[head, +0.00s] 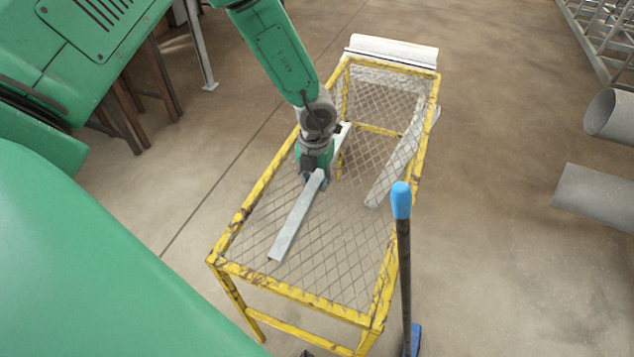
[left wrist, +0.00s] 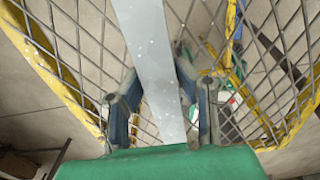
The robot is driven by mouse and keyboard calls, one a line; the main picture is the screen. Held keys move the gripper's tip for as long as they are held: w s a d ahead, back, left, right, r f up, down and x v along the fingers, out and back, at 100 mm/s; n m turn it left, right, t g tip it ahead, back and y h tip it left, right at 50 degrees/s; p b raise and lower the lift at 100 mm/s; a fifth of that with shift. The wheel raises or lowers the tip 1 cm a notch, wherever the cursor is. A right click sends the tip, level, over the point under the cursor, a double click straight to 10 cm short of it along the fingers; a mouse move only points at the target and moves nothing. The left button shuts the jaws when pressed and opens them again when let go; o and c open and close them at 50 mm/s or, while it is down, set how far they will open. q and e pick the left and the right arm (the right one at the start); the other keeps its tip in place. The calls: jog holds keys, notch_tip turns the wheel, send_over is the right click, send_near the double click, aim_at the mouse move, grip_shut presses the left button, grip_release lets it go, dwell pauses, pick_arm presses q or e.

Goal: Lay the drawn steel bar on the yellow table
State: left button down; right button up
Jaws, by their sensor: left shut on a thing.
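The drawn steel bar (head: 297,217) is a flat grey length over the mesh top of the yellow table (head: 240,222). My left gripper (head: 316,180) is shut on one end of it; the other end points toward the table's near left corner. In the left wrist view the bar (left wrist: 156,60) runs between the two fingers of my left gripper (left wrist: 160,108), with the mesh of the yellow table (left wrist: 60,75) behind it. I cannot tell whether the bar touches the mesh. My right gripper is not in view.
A dark pole with a blue top (head: 401,200) stands at the table's right side. A white roll (head: 393,50) lies beyond the far end. Grey pipes (head: 600,195) lie on the right. Much of the floor around the table is clear.

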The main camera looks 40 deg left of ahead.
aim_at(317, 180)
pick_arm(q)
jog(key=shift+d+f, duration=0.15)
jog(key=shift+f, duration=0.3)
jog(key=shift+w+d, duration=0.1)
jog(key=shift+d, duration=0.05)
jog(key=c, duration=1.2)
grip_release()
jog(key=shift+r, duration=0.15)
notch_tip(317, 180, up, 12)
jog(key=shift+f+p, duration=0.1)
jog(key=shift+p, duration=0.45)
